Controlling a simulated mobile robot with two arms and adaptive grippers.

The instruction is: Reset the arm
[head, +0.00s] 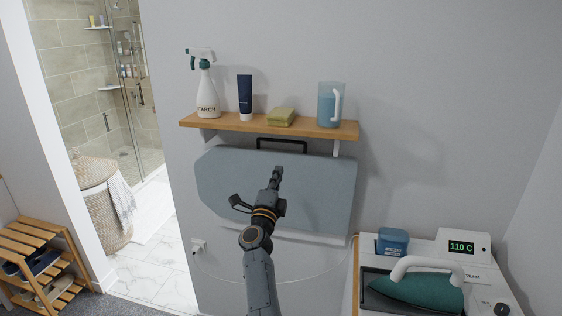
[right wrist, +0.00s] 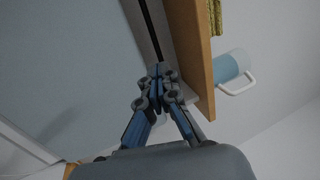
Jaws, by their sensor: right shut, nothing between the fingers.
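My right gripper (head: 277,174) is raised in the middle of the head view, in front of a grey-blue folded ironing board (head: 330,195) on the wall. Its fingers are shut and empty. In the right wrist view the closed fingertips (right wrist: 158,72) point towards the board's surface (right wrist: 70,60) and the shelf edge. I cannot tell whether they touch anything. My left gripper does not show in either view.
A wooden shelf (head: 290,128) above holds a starch spray bottle (head: 207,95), a dark tube (head: 245,97), a sponge (head: 281,117) and a blue jug (head: 328,105). At lower right are a steam iron (head: 420,290) and a blue tub (head: 392,242).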

